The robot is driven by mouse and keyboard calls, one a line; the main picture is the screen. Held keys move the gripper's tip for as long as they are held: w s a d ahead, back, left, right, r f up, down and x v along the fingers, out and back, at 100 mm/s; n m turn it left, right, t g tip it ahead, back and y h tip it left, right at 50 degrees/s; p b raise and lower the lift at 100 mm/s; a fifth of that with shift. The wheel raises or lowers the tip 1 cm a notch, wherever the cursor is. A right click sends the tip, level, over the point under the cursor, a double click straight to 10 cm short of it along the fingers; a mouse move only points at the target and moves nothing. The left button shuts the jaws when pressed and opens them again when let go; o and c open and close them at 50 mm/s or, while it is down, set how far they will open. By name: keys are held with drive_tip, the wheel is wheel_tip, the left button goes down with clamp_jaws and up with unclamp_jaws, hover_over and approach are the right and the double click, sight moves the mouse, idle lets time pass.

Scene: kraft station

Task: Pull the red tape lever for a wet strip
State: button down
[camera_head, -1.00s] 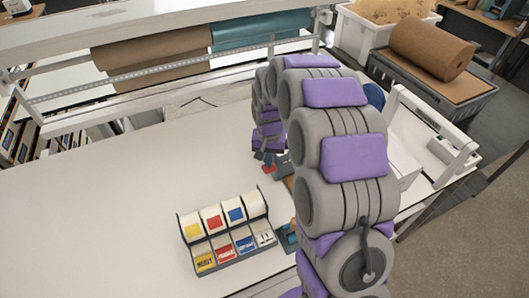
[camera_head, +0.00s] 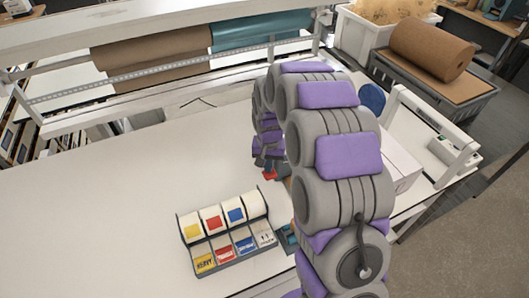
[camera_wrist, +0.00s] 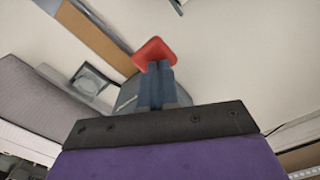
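The red lever (camera_head: 269,175) shows as a small red piece below my gripper (camera_head: 268,160) in the head view. In the wrist view its red paddle-shaped end (camera_wrist: 154,50) lies right at the tips of my gripper (camera_wrist: 158,66). The two blue-grey fingers are close together and overlap the paddle's lower edge. They look shut, and I see no part of the lever clearly between them. A grey body (camera_wrist: 128,98), perhaps the tape dispenser, shows behind the fingers. My arm hides most of the dispenser in the head view.
A label holder (camera_head: 228,235) with several coloured rolls and cards stands left of my arm. A teal item (camera_head: 288,237) is partly hidden beside it. A white box (camera_head: 400,166) is to the right. The white table (camera_head: 100,215) is clear at left.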

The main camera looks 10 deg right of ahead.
drive_tip(key=shift+f+b, duration=0.3)
drive_tip(key=shift+f, duration=1.1)
wheel_tip(320, 180, up, 12)
drive_tip(key=p, duration=0.3)
idle(0.5)
drive_tip(key=s+f+n+g+b, duration=0.1)
drive_tip(key=s+b, duration=1)
drive_tip(key=s, duration=2.6)
wheel_tip(320, 180, down, 2)
drive_tip(key=n, duration=0.2)
drive_tip(key=shift+n+g, duration=0.4)
